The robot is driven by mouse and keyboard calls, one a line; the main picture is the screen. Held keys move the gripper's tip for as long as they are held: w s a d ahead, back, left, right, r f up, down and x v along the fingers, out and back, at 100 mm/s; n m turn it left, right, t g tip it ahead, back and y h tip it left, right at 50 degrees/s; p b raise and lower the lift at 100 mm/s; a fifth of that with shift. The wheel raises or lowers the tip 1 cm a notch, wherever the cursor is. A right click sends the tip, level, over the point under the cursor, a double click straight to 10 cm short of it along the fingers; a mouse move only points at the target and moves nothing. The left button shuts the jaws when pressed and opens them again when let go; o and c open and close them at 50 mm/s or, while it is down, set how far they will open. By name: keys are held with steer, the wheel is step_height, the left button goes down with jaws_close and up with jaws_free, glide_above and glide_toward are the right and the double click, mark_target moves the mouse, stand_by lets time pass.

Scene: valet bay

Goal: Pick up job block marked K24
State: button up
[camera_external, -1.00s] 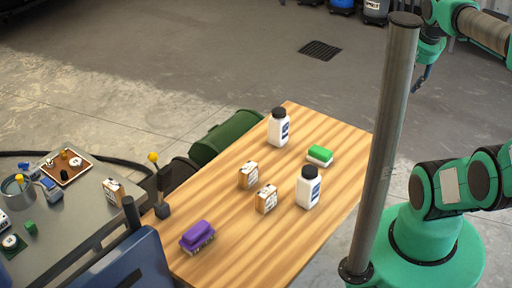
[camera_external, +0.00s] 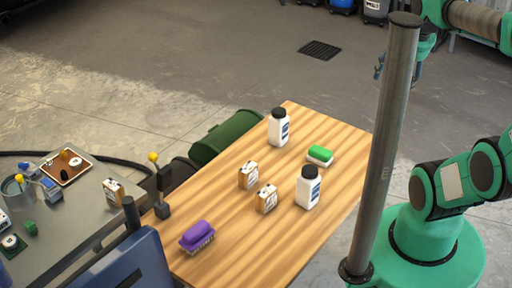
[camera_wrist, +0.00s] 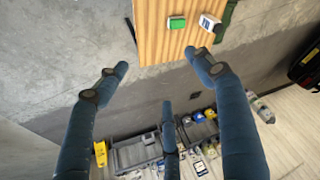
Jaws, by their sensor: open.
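Two small wood-coloured blocks with white labels stand near the middle of the wooden table: one block (camera_external: 248,176) and, slightly nearer, another block (camera_external: 266,199). A third similar block (camera_external: 113,192) stands on the grey table at left. The labels are too small to read, so I cannot tell which is K24. My gripper (camera_external: 378,68) is high up at the upper right, partly behind the grey post and well away from the blocks. In the wrist view my gripper (camera_wrist: 160,68) has its blue fingers spread with nothing between them. No block shows in that view.
The wooden table (camera_external: 225,241) also holds two white bottles, a far one (camera_external: 279,130) and a near one (camera_external: 308,190), a green-topped sponge (camera_external: 319,156) and a purple brush (camera_external: 197,236). The grey post (camera_external: 384,150) rises right of the table. A yellow-knobbed lever (camera_external: 155,160) stands at left.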

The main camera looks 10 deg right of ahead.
steer(key=w+a+f+m+g, duration=0.1)
steer(key=w+a+f+m, duration=0.1)
steer(key=w+a+f, duration=0.5)
steer(key=m+g, duration=0.4)
steer(key=m, duration=0.3)
glide_above(269, 192)
step_height(269, 192, down, 30)
steer(key=shift+s+f, duration=0.1)
steer(key=shift+f, duration=0.1)
steer(key=shift+f+b, duration=0.65)
steer(key=shift+f, duration=3.65)
